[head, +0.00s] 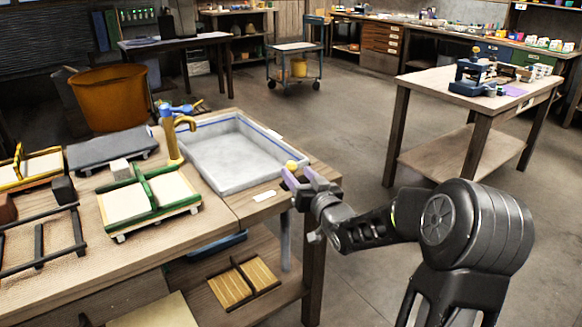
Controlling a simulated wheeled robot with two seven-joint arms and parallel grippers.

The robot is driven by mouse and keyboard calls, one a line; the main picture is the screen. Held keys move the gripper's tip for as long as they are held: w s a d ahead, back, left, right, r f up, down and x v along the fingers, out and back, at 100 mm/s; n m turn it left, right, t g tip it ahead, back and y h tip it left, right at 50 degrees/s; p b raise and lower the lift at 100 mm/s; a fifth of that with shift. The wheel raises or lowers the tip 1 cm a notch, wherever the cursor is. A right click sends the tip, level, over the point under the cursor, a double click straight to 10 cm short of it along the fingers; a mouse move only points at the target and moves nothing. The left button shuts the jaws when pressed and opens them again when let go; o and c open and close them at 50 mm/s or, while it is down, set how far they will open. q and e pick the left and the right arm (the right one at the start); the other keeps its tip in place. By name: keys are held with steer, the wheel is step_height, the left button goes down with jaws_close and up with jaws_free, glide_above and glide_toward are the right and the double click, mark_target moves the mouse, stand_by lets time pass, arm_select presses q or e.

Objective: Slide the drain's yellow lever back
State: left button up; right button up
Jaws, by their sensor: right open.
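The drain's yellow lever (291,166) shows as a small yellow knob at the right rim of the grey basin (228,181). Its lower part is hidden behind my right gripper. I cannot tell whether a finger touches the lever. A grey drain pipe (285,242) hangs below the table near the gripper. My left gripper is not in view.
A brass tap (176,140) with a blue handle stands at the basin's left corner. A green-framed mould (148,200) and a small white label (264,196) lie on the table (215,222). The floor to the right is clear up to another wooden table (452,92).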

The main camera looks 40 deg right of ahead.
mark_target(294, 169)
steer(key=x, duration=0.5)
jaws_close()
stand_by(0.5)
stand_by(0.9)
